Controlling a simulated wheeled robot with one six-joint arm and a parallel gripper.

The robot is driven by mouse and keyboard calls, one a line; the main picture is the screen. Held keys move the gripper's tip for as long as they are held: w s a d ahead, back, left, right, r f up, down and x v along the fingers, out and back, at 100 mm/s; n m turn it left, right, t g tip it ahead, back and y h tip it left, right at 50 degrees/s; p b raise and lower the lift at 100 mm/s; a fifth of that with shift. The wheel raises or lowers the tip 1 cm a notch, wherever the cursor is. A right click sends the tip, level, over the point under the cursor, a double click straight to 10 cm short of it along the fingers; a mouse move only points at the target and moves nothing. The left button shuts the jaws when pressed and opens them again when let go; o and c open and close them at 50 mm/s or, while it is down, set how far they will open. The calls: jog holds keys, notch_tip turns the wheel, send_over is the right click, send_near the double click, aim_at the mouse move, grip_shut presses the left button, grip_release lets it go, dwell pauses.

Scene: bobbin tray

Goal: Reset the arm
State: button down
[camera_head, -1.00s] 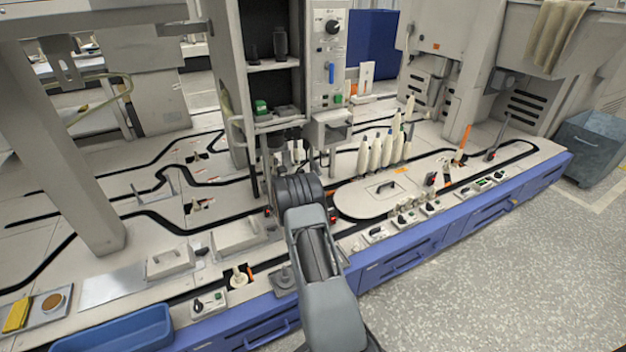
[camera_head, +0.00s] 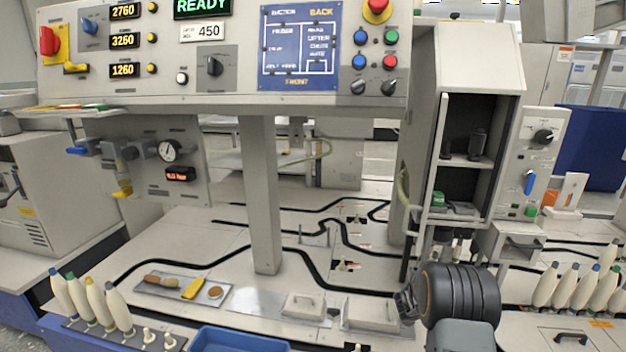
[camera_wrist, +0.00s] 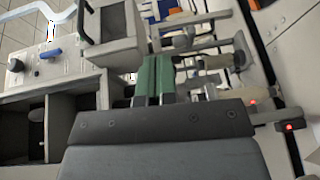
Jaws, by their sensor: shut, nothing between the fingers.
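My arm rises at the lower right of the head view. My gripper (camera_head: 405,306) shows in part at its left side, above the machine table (camera_head: 215,225). In the wrist view my gripper (camera_wrist: 155,62) shows its two green fingers side by side, closed together with nothing between them. It is apart from any bobbin. White bobbins (camera_head: 575,287) stand upright in a group at the right. More bobbins (camera_head: 92,300) with coloured tips stand at the lower left.
A blue bin (camera_head: 238,340) sits at the front edge, below a tray (camera_head: 165,287) with a yellow item. A grey post (camera_head: 258,195) stands mid-table. A tall open cabinet (camera_head: 468,150) stands behind my arm. The control panel (camera_head: 225,55) hangs above.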

jog(key=s+a+r+m+g+y+p, duration=0.15)
jog(key=s+a+r+p, duration=0.3)
jog(key=r, duration=0.45)
jog(key=s+a+r+m+g+y+p, duration=0.1)
jog(key=s+a+r+y+p, duration=0.25)
jog(key=r+p, duration=0.4)
jog(key=s+a+r+m+g+y+p, duration=0.1)
jog(key=s+a+r+p, duration=0.25)
jog(key=r, duration=0.65)
jog(key=s+a+r+t+y+p, duration=0.2)
jog(key=s+a+r+y+p, duration=0.3)
jog(key=a+r+p, duration=0.3)
jog(key=s+a+r+n+t+y+p, duration=0.1)
jog(key=s+a+r+t+y+p, duration=0.1)
jog(key=s+a+r+y+p, duration=0.3)
jog(key=s+a+r+p, duration=0.2)
jog(key=a+r+p, duration=0.2)
jog(key=a+r, duration=0.1)
jog(key=shift+r+y, duration=0.4)
jog(key=shift+r, duration=0.15)
